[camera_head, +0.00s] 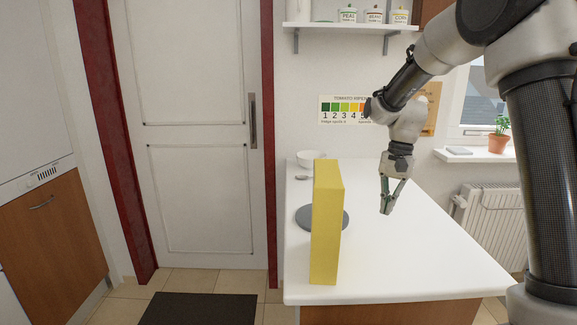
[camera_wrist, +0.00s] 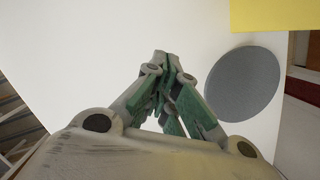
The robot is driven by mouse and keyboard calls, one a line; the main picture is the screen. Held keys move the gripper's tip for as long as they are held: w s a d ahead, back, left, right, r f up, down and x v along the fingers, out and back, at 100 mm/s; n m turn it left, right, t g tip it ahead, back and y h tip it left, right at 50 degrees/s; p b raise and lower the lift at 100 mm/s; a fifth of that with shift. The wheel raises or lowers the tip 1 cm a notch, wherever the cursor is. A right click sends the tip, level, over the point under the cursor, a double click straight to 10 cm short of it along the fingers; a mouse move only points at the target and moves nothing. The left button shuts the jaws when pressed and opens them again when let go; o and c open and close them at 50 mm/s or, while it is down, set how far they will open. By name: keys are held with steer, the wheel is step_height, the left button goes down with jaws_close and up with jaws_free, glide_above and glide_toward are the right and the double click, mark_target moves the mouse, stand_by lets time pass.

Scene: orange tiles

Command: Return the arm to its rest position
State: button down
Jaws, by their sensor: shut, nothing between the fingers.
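My gripper (camera_head: 386,210) hangs from my arm on the right side of the head view, above the white counter, pointing down. Its fingers are together and hold nothing. In the wrist view my gripper (camera_wrist: 168,75) shows green-padded fingers with their tips close together over the white surface. My arm reaches in from the right of the head view, bent at the elbow.
A tall yellow box (camera_head: 326,225) stands upright on the white counter (camera_head: 420,255), left of my gripper. A grey disc (camera_head: 342,220) lies behind it. A white bowl (camera_head: 311,157) is farther back. A shelf (camera_head: 340,27) hangs above; a potted plant (camera_head: 498,138) stands right.

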steer(key=s+d+r+n+t, duration=0.2)
steer(key=s+d+r, duration=0.1)
steer(key=s, duration=0.6)
steer(key=s+d+r+n+t+h, duration=0.1)
steer(key=s+d+r+n+t, duration=0.1)
steer(key=s, duration=0.7)
steer(key=s+d+r+n+t, duration=0.2)
steer(key=s+d+r, duration=0.2)
steer(key=s, duration=0.5)
step_height(320, 180, up, 2)
steer(key=shift+d+r+n+h, duration=0.1)
steer(key=shift+d+n+h, duration=0.25)
steer(key=shift+n+h, duration=0.05)
